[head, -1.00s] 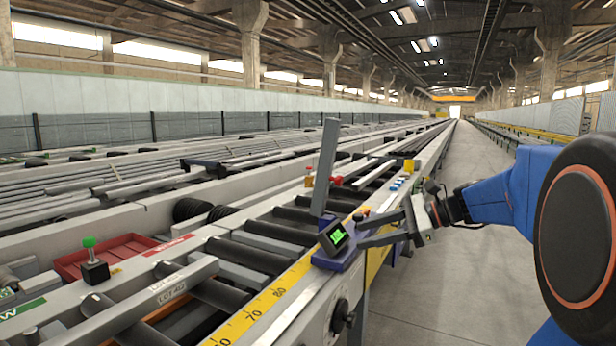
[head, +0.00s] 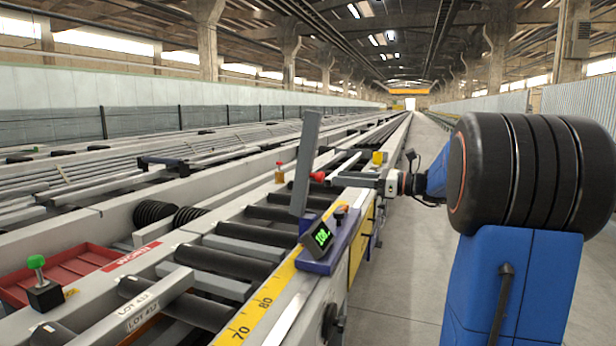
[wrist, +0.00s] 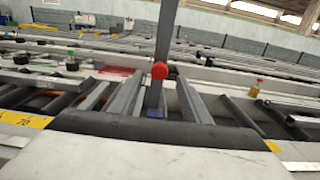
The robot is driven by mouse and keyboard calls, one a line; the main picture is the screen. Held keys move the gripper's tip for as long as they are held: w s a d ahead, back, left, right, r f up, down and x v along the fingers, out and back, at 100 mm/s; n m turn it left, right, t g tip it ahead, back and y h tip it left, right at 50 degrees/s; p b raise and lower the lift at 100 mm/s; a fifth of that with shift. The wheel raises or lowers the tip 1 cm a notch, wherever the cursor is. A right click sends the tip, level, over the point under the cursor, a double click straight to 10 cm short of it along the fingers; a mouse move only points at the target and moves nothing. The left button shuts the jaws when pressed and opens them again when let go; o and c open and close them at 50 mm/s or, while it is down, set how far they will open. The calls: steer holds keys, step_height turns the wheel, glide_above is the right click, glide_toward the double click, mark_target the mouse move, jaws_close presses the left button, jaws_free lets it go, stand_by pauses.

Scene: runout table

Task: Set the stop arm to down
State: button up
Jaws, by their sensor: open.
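The stop arm (head: 305,160) is a flat grey bar standing nearly upright, tilted slightly, on a blue-purple carriage (head: 345,236) at the table's near side. A red knob (head: 318,176) sticks out from the bar. In the wrist view the stop arm (wrist: 167,30) rises in the middle with its red knob (wrist: 160,70) in front. My gripper (head: 336,178) is open at the knob, its fingers pointing left. In the wrist view my gripper (wrist: 161,80) has a finger on each side of the knob; I cannot tell whether they touch it.
A small green-digit display (head: 320,236) sits on the carriage beside a yellow scale (head: 262,303). Dark rollers (head: 246,235) lie beyond. A green-knobbed control (head: 40,281) and a red tray (head: 75,270) are at left. The aisle floor (head: 395,270) at right is clear.

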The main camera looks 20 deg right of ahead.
mark_target(316, 176)
steer(key=x, duration=1.1)
steer(key=shift+w+a, duration=0.2)
jaws_close()
